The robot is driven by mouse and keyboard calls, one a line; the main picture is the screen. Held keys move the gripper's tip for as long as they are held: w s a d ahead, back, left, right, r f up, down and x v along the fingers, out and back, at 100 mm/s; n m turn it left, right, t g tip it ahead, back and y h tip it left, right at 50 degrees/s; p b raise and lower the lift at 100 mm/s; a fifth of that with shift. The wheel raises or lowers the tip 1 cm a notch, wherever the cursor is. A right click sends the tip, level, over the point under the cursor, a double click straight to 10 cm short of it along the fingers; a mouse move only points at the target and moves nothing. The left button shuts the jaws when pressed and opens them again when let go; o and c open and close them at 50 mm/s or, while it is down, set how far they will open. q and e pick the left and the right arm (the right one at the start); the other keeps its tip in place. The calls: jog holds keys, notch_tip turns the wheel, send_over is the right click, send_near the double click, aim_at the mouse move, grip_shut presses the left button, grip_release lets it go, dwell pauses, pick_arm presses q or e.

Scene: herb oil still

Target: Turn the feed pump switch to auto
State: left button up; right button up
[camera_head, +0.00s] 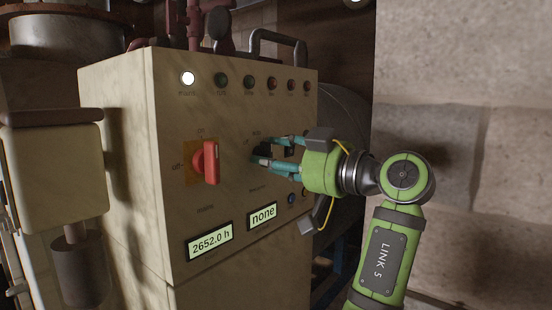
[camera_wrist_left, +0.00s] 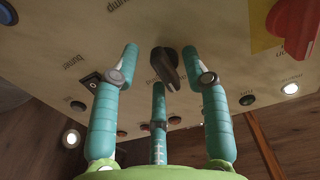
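A dark rotary knob (camera_wrist_left: 163,64) sits on the cream panel, among small labels, some reading "pump"; I take it for the feed pump switch. In the head view the knob (camera_head: 262,150) is small and partly hidden by my fingers. My left gripper (camera_head: 266,151) is at the panel's right part, its teal fingers spread above and below the knob. In the left wrist view the gripper (camera_wrist_left: 160,57) is open, with fingers left, right and below the knob. I see no clear grip, and cannot tell the switch's exact position. My right gripper is not in view.
A red switch (camera_head: 211,162) on a yellow plate is left of the knob. A lamp row (camera_head: 249,82) runs along the top, the leftmost lit white. Two displays (camera_head: 209,241) (camera_head: 262,215) read "2652.0 h" and "none". A small rocker (camera_wrist_left: 90,80) is near the left finger.

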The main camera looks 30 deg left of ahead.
pick_arm(q)
jog(key=s+d, duration=0.1)
jog(key=d, duration=1.1)
dwell(1.9)
